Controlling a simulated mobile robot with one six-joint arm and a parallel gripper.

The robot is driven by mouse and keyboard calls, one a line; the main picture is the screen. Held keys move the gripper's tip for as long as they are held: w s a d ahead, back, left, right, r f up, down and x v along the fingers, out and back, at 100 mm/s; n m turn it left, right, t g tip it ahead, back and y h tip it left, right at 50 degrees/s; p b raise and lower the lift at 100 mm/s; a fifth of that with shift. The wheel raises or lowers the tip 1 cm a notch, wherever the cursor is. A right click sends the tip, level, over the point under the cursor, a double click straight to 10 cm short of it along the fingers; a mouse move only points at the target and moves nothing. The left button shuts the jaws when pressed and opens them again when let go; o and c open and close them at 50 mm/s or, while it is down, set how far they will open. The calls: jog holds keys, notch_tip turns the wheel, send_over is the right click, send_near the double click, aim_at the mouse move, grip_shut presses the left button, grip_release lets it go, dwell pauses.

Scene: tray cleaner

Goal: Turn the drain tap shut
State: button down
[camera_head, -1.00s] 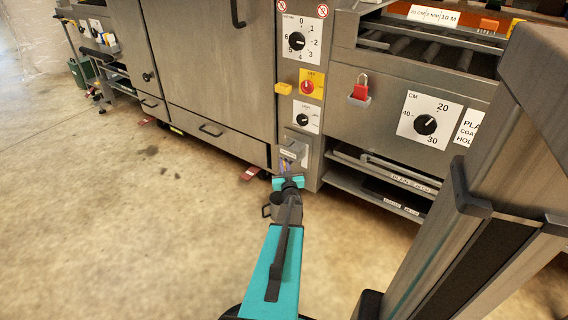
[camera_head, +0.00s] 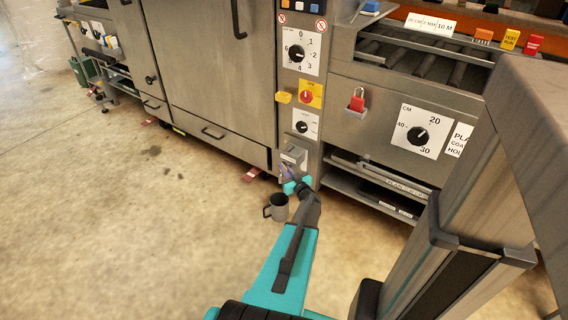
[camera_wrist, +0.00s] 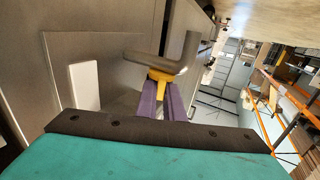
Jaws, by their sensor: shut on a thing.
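The drain tap has a yellow handle (camera_wrist: 160,75) and a grey bent metal pipe (camera_wrist: 180,58), seen in the wrist view. My gripper (camera_wrist: 163,88) has purple fingers, which are shut on the yellow handle. In the head view my gripper (camera_head: 286,172) is at the lower front of the machine's narrow control column, just under a small grey box with a pale label (camera_head: 292,157). The tap itself is too small and covered to make out there.
A grey jug (camera_head: 277,208) stands on the floor just left of my wrist. Open shelves (camera_head: 375,182) lie to the right of the column. A red tag (camera_head: 252,174) is on the floor by the machine's base.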

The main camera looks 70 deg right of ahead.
jog(key=shift+s+d+r+n+t+y+p, duration=0.1)
jog(key=shift+d+r+n+t+y+p, duration=0.1)
jog(key=shift+n+t+y+p, duration=0.75)
jog(key=shift+d+r+n+t+y+p, duration=0.15)
jog(key=shift+n+t+y+p, duration=0.15)
jog(key=shift+y+p, duration=0.65)
jog(key=shift+f+n+t+y+p, duration=0.15)
jog(key=shift+n+t+y+p, duration=0.25)
jog(key=shift+p, duration=0.3)
jog(key=shift+a+n+y+p, duration=0.15)
jog(key=shift+n+y+p, duration=0.15)
jog(key=shift+n+p, duration=0.05)
jog(key=c, duration=1.9)
grip_release()
jog(key=shift+o, duration=0.2)
jog(key=shift+a+f, duration=0.1)
jog(key=shift+a, duration=0.1)
jog(key=p+v, duration=0.1)
jog(key=v, duration=1.2)
jog(key=shift+s, duration=0.3)
